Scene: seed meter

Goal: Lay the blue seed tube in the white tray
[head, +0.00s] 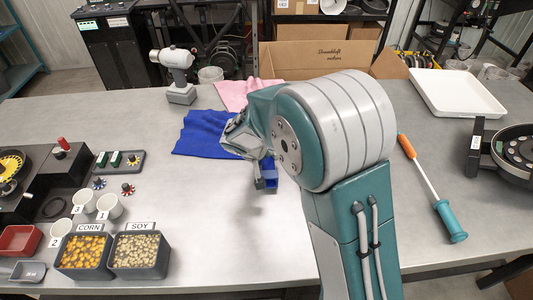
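The white tray (458,112) lies on the right side of the bench, shallow and empty. My gripper (262,180) hangs above the middle of the bench, left of the tray, partly hidden behind my own arm. A small blue piece (269,171) shows at its fingertips. It may be the blue seed tube, but too little shows to be sure. I cannot tell whether the fingers are closed on it. No other blue tube is in view.
A blue cloth (205,137) and pink cloth (245,93) lie behind my gripper. An orange-and-teal-ended rod (427,180) lies before the tray, beside a dark round device (518,152). Seed bins (139,264) and white cups (109,206) stand at left. The front middle bench is clear.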

